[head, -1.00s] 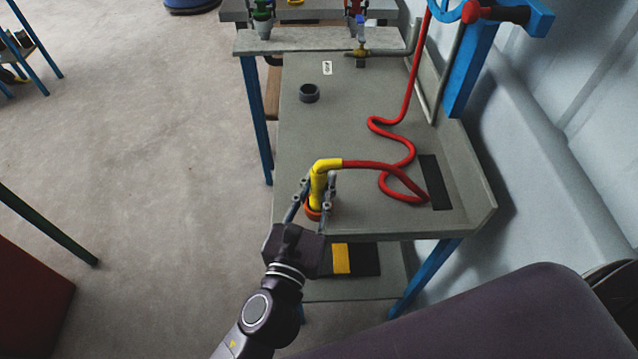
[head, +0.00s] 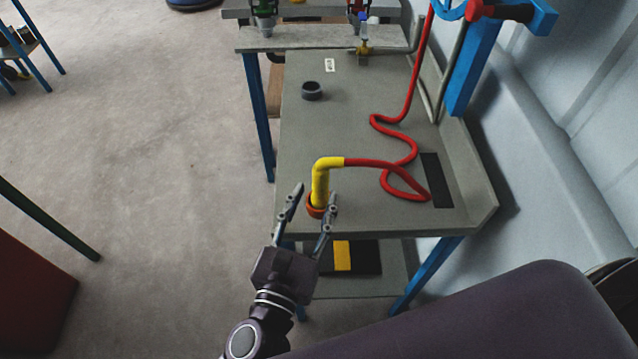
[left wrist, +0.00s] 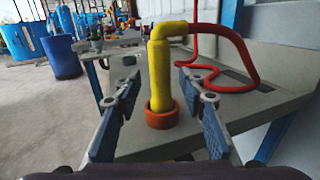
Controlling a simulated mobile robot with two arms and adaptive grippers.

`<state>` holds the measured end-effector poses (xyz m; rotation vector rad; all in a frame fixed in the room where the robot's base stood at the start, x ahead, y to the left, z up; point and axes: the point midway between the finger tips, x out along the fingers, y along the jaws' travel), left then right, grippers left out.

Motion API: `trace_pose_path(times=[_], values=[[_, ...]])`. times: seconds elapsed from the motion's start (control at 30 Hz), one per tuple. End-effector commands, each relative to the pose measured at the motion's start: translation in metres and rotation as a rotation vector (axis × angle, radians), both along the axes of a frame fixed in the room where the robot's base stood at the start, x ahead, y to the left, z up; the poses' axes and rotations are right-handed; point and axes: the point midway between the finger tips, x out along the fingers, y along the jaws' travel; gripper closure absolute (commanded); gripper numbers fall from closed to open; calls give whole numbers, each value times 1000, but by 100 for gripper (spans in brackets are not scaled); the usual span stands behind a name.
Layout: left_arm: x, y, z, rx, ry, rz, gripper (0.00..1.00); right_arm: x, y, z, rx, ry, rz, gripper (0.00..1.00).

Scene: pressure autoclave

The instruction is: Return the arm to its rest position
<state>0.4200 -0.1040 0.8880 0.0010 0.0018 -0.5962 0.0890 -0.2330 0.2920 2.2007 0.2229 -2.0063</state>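My left gripper (head: 311,195) is open and empty at the near edge of the grey table. Its fingers stand apart, just short of a yellow elbow nozzle (head: 321,183). The nozzle stands upright in an orange ring (head: 314,211) on the table, and a red hose (head: 384,167) runs from it. In the left wrist view the nozzle (left wrist: 160,75) and the orange ring (left wrist: 162,116) lie ahead, between the two open fingers (left wrist: 160,110) and apart from them. My right gripper does not show.
The grey table (head: 350,110) carries a dark ring (head: 312,90) and a black strip (head: 436,180). The red hose winds over its right half and rises by a blue post (head: 470,75). A lower shelf holds a black and yellow mat (head: 343,256). The floor to the left is open.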

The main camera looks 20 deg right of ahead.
Motion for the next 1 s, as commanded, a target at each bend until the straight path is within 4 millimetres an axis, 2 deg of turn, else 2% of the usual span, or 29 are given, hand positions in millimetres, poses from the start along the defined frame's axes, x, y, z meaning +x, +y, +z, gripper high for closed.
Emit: trace_pose_path(times=[0.1,0.23,0.77,0.87,1.0], values=[[-14,9,-1,-1,2,0,62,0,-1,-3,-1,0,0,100],[-20,14,0,-1,-1,0,62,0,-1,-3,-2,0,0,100],[-21,14,1,-1,0,1,62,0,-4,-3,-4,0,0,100],[-15,20,2,-14,13,24,62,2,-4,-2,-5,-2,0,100],[6,43,-15,-77,134,112,62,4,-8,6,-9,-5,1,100]])
